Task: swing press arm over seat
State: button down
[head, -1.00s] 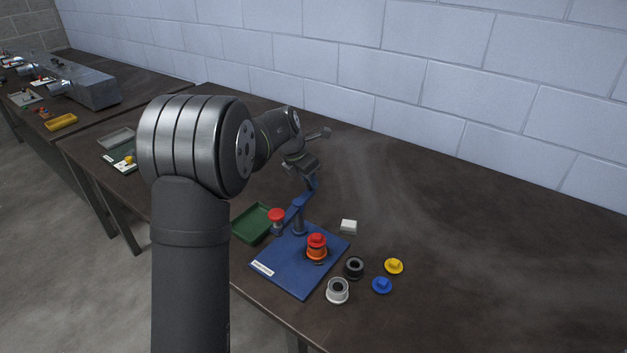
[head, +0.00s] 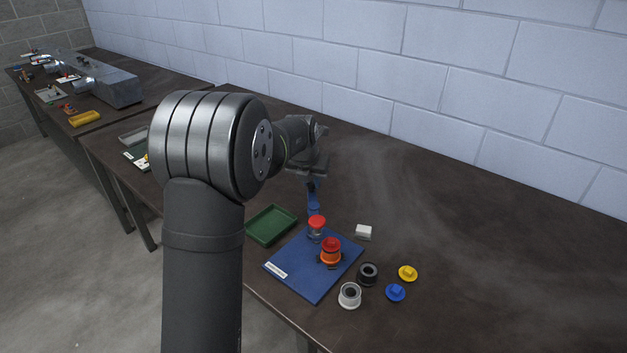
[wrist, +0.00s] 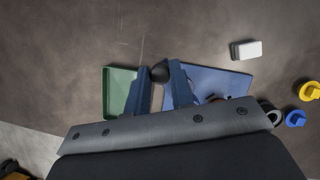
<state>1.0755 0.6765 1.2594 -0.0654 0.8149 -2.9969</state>
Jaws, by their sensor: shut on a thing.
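The blue press base (head: 299,284) lies on the dark table. On it the seat holds an orange part (head: 330,257) with a red top (head: 331,243). The press arm's red-topped press head (head: 317,222) stands just behind the seat in the head view, apart from the red top. The arm's blue rear end (head: 313,206) reaches back to my gripper (head: 313,190). In the wrist view my gripper (wrist: 159,77) is shut on the dark round handle knob (wrist: 159,71), between its two blue fingers.
A green tray (head: 271,225) lies left of the base. A white block (head: 364,232) lies behind it. A black ring (head: 368,273), a clear-white ring (head: 350,295), a yellow cap (head: 408,273) and a blue cap (head: 396,292) lie right of it. The right table is clear.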

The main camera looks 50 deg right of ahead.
jog(key=shift+w+a, duration=0.1)
dwell(0.3)
jog(key=c, duration=1.3)
grip_release()
jog(key=shift+o, duration=0.2)
jog(key=shift+r, duration=0.1)
jog(key=v, duration=1.7)
jog(key=shift+r, duration=0.1)
